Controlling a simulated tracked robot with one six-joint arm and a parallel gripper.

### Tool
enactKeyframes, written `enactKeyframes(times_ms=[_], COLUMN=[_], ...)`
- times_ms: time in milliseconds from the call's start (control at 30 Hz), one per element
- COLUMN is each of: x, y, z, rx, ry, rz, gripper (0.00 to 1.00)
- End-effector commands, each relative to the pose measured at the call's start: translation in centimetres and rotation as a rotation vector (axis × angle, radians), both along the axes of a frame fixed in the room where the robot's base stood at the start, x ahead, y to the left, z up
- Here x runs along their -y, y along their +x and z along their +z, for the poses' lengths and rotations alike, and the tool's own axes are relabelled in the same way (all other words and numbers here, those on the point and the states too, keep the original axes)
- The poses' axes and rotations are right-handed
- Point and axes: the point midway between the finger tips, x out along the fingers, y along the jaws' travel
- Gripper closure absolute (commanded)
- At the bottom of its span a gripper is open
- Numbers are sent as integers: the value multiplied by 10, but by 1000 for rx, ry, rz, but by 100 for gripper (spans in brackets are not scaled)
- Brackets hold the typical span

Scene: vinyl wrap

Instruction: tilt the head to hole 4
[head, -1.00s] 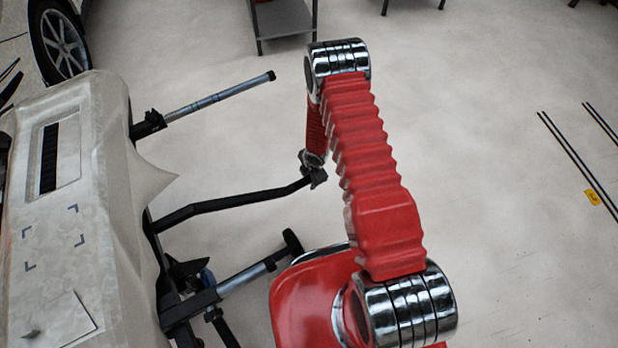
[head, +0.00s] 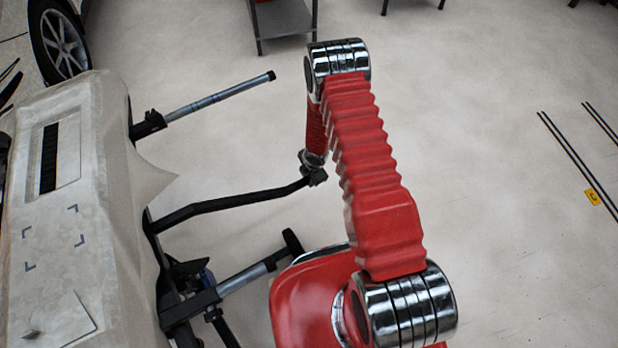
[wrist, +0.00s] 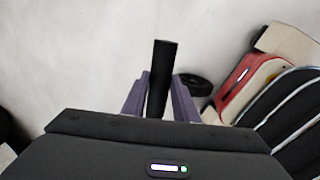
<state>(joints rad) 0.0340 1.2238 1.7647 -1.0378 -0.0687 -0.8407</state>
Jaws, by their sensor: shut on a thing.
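A pale wrapped panel (head: 95,200) sits on a dark stand (head: 185,310) at the left of the head view. This looks like the head, seen from above. A bent black bar (head: 230,200) runs right from the stand to my wrist. In the wrist view my gripper (wrist: 160,79) has its two purple-grey fingers on either side of a black round handle (wrist: 163,65) and is shut on it. I cannot make out numbered holes in either view.
Two grey-and-black arms of the stand stick out, one upper (head: 215,97) and one lower (head: 250,270). A car wheel (head: 60,45) is at the top left. A grey cart (head: 283,20) stands at the back.

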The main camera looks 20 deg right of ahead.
Motion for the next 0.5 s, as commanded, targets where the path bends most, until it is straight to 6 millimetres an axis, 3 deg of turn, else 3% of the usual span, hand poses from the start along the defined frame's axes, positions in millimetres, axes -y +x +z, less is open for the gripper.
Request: enactKeyframes(times_ms=[500], x=[-8], y=[1], z=[-30], rx=[-7], ry=[52], rz=[1], gripper=[100])
